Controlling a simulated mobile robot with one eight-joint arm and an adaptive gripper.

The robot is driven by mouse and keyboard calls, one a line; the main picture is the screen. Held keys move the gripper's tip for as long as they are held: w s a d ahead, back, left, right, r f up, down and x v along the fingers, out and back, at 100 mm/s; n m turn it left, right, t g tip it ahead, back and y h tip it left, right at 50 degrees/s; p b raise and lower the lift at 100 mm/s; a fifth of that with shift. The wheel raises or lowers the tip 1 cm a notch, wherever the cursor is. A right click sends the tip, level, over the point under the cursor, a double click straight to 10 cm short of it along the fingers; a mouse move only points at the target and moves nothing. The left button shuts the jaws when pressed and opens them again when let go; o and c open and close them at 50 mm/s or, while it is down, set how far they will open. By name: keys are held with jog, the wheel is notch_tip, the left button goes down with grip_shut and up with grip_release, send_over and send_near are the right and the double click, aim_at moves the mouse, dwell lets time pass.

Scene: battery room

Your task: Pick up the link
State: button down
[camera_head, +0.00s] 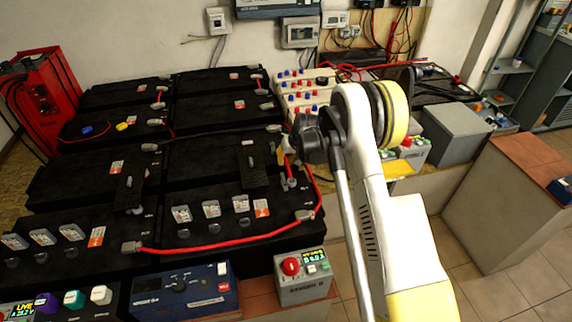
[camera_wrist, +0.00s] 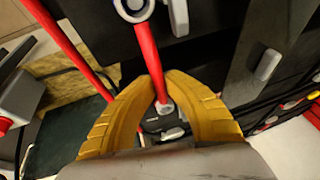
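The link appears to be a short red bar (camera_wrist: 148,55) with a metal ring at its near end and a grey fitting at the other end. It also shows in the head view (camera_head: 288,167), among the black batteries. The yellow fingers of my gripper (camera_wrist: 160,86) curve in from both sides. Their tips meet the red bar on either side, close to its far end, with no clear gap. In the head view my gripper (camera_head: 284,154) is over the right side of the batteries, partly hidden by my wrist. Whether the bar is clear of the battery is hard to tell.
Black batteries (camera_head: 75,172) with terminals fill the bench. A long red cable (camera_head: 215,246) runs along the front ones, and another red cable (camera_wrist: 68,45) passes beside my gripper. A blue meter box (camera_head: 185,290) and a grey box with a red knob (camera_head: 302,275) stand in front.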

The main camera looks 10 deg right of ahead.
aim_at(286, 159)
dwell(0.3)
notch_tip(286, 159, up, 4)
jog(key=shift+r+p, duration=0.1)
jog(key=shift+p, duration=0.95)
jog(key=s+d+r+p, duration=0.3)
jog(key=s+d+r, duration=0.3)
jog(key=d, duration=0.3)
jog(key=shift+s+d+r, duration=0.25)
jog(key=shift+d+r, duration=0.1)
jog(key=shift+r, duration=0.05)
